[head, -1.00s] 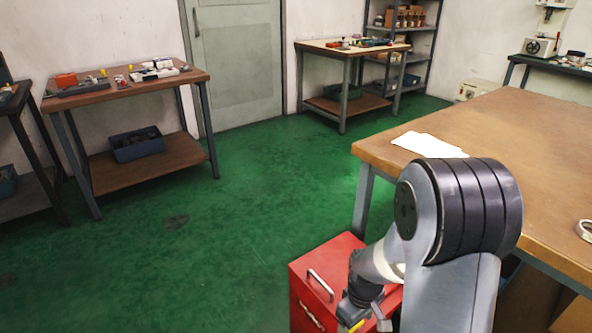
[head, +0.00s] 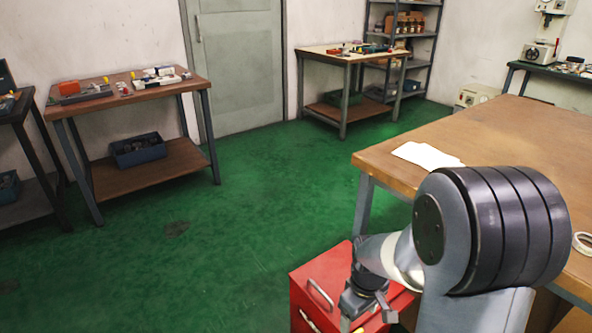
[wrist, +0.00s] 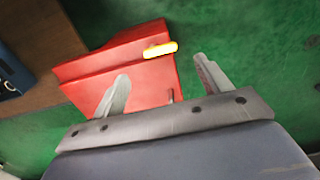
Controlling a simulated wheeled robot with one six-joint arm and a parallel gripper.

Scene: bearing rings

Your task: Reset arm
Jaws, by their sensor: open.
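My gripper (wrist: 160,88) is open in the wrist view, its two fingers apart with nothing between them. In the head view my gripper (head: 368,308) hangs low in front of the red cabinet (head: 325,275), and its fingertips are hard to make out. My arm is folded beside the wooden table. The red cabinet (wrist: 125,70) also shows beyond the fingers in the wrist view, with a yellow-and-white object (wrist: 160,50) over it.
The wooden table (head: 500,135) on the right holds white paper (head: 426,155) and a ring (head: 584,243) at its right edge. Workbenches (head: 130,100) stand by the walls.

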